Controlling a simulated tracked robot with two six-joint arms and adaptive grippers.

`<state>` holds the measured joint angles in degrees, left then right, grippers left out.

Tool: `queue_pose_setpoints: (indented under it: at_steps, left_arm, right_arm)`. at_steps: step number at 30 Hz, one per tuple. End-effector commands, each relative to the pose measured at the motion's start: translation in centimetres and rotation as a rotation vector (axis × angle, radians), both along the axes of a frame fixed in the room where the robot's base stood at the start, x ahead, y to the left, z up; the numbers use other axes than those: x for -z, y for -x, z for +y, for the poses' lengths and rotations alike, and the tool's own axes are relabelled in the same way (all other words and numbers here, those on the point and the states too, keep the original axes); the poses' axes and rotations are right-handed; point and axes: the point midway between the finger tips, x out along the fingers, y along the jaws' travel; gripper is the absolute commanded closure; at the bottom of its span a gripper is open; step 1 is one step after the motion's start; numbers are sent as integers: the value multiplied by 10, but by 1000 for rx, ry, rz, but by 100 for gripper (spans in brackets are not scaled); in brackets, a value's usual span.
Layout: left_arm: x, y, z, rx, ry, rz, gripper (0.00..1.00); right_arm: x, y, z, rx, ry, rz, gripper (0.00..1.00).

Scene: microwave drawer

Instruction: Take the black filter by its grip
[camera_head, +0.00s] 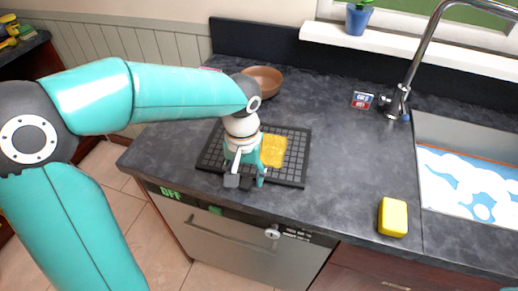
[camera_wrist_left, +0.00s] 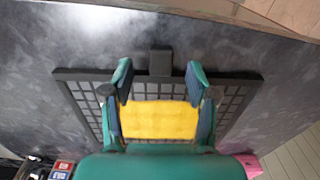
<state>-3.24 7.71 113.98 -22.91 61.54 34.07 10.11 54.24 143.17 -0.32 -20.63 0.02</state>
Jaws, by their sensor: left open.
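The black filter (camera_head: 297,172) is a flat square grid lying on the dark counter. It also shows in the wrist view (camera_wrist_left: 238,92), with its short black grip (camera_wrist_left: 160,62) sticking out from the middle of one edge. A yellow slab (camera_head: 273,151) lies on the grid and also shows in the wrist view (camera_wrist_left: 158,120). My left gripper (camera_head: 246,181) is over the filter's front edge. In the wrist view its open fingers (camera_wrist_left: 159,76) stand on either side of the grip's line, with a gap on each side. My right gripper is not in view.
A brown bowl (camera_head: 263,80) stands behind the filter. A yellow sponge (camera_head: 393,217) lies at the counter's front right, near the sink (camera_head: 468,139) and its tap (camera_head: 398,100). An appliance front (camera_head: 240,238) is below the counter edge. The counter between filter and sponge is clear.

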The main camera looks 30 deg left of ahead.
Motion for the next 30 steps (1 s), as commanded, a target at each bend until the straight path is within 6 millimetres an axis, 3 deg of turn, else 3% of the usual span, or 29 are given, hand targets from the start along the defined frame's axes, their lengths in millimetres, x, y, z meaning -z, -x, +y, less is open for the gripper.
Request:
queue_pose_setpoints:
  at_steps: [5, 12, 23, 30]
  left_arm:
    - [19, 1, 0, -1, 0, 2, 42]
    - [20, 0, 0, -1, 0, -1, 42]
    - [20, 0, 0, -1, 0, -1, 100]
    - [20, 0, 0, -1, 0, -2, 100]
  right_arm:
    - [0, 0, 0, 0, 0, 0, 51]
    - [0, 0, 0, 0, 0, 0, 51]
    - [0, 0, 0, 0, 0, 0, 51]
    - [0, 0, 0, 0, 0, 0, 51]
